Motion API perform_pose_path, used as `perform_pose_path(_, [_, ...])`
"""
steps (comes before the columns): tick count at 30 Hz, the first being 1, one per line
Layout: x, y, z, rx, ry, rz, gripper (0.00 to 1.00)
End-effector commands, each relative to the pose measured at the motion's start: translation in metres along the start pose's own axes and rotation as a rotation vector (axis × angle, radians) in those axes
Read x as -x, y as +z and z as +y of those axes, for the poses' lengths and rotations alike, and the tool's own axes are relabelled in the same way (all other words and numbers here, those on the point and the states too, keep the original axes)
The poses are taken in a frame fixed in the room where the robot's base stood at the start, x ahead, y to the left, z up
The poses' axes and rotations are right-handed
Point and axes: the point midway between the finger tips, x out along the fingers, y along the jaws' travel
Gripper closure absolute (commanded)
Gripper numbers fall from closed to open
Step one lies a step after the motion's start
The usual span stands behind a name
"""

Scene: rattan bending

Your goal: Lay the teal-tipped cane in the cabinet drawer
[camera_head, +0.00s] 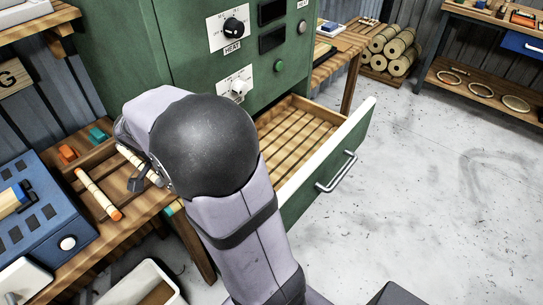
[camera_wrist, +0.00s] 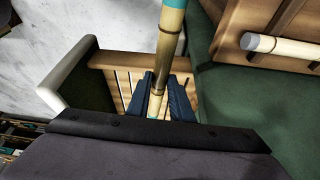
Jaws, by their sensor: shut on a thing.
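The teal-tipped cane (camera_wrist: 168,48) is pale with darker joint bands and runs up out of the wrist view, with teal near the top edge. My gripper (camera_wrist: 157,100) is shut on it, a dark finger on each side. In the head view my arm hides much of the gripper and cane. The cabinet drawer (camera_head: 352,130) is pulled open, its slatted floor bare where visible. It also shows behind the gripper in the wrist view (camera_wrist: 103,62). In the head view the gripper is left of the drawer, over the wooden bench.
An orange-tipped cane (camera_head: 97,193) lies on the wooden bench (camera_head: 75,265), near an orange block (camera_head: 68,153) and a teal block (camera_head: 97,135). The green cabinet (camera_head: 150,50) stands behind. A blue box (camera_head: 45,215) is at left. The floor right of the drawer is clear.

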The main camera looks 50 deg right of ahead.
Motion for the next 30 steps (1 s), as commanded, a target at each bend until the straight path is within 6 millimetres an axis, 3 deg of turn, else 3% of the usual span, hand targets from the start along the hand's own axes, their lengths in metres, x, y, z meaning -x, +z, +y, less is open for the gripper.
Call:
perform_pose_path(1, [-0.012,-0.016,0.005,-0.017,0.006,0.000,1.00])
perform_pose_path(6, [-0.043,-0.056,0.014,-0.008,0.003,0.000,1.00])
perform_pose_path(12, [-0.068,-0.088,0.018,0.027,-0.012,0.000,1.00])
perform_pose_path(25, [-0.080,-0.108,0.019,0.054,-0.023,0.000,1.00])
perform_pose_path(30, [-0.087,-0.129,0.019,0.050,-0.020,-0.001,1.00])
